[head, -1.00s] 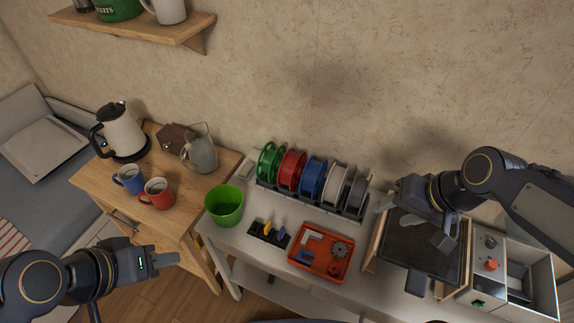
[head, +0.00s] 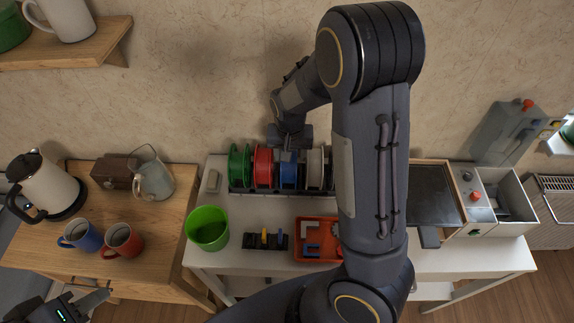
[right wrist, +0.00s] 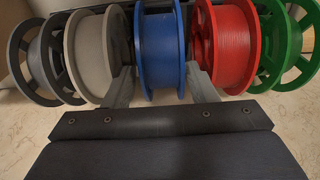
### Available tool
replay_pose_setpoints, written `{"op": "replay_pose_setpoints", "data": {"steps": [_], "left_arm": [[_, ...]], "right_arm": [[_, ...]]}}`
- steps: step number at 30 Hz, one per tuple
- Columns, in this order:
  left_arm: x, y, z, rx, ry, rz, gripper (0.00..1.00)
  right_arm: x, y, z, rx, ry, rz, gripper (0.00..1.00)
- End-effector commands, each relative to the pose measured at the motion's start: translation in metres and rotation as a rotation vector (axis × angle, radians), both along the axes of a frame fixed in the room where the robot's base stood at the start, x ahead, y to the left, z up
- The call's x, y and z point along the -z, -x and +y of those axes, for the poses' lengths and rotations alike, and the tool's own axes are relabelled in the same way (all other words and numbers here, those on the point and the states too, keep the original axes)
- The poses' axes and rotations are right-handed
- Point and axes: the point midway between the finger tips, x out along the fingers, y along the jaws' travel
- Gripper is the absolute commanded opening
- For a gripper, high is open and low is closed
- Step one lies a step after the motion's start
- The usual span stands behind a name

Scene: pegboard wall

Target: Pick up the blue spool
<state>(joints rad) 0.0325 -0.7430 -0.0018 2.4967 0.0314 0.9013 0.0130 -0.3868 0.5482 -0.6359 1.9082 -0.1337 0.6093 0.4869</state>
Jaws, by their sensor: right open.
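The blue spool (head: 288,172) stands in the dark rack on the white table, between the red spool (head: 263,168) and the light grey spool (head: 314,168). My right gripper (head: 289,138) is over the rack, at the top of the blue spool. In the right wrist view the blue spool (right wrist: 160,45) is centred, with one open finger of my right gripper (right wrist: 161,86) on each side of it. I cannot tell whether the fingers touch it. My left gripper (head: 92,302) is low at the left, away from the rack; its finger gap does not show clearly.
The green spool (head: 239,165) stands at the rack's left end; a dark grey spool (right wrist: 42,60) is in the right wrist view. A green bucket (head: 208,229), an orange tray (head: 312,257) and a small black tool holder (head: 263,247) stand in front. My right arm hides part of the table.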

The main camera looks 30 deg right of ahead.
Motion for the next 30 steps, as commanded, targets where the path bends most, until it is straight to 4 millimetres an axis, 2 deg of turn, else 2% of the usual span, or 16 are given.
{"op": "replay_pose_setpoints", "data": {"steps": [5, 13, 17, 23, 30], "left_arm": [[-0.003, 0.000, 0.000, 0.000, 0.000, 0.000, 0.36], [-0.010, 0.000, 0.000, 0.000, 0.000, 0.000, 0.36], [-0.011, 0.000, 0.000, 0.000, 0.000, 0.000, 0.36], [-0.010, 0.000, 0.000, 0.000, 0.000, 0.000, 0.36], [-0.010, 0.000, 0.000, 0.000, 0.000, 0.000, 0.36]], "right_arm": [[0.012, -0.001, -0.001, 0.001, 0.001, 0.003, 0.52], [0.050, -0.008, -0.002, 0.002, 0.000, 0.002, 0.52], [0.057, -0.009, -0.002, 0.001, -0.001, -0.001, 0.52], [0.057, -0.009, -0.002, 0.000, -0.001, -0.002, 0.52], [0.057, -0.009, -0.002, 0.000, -0.002, -0.001, 0.20]]}}
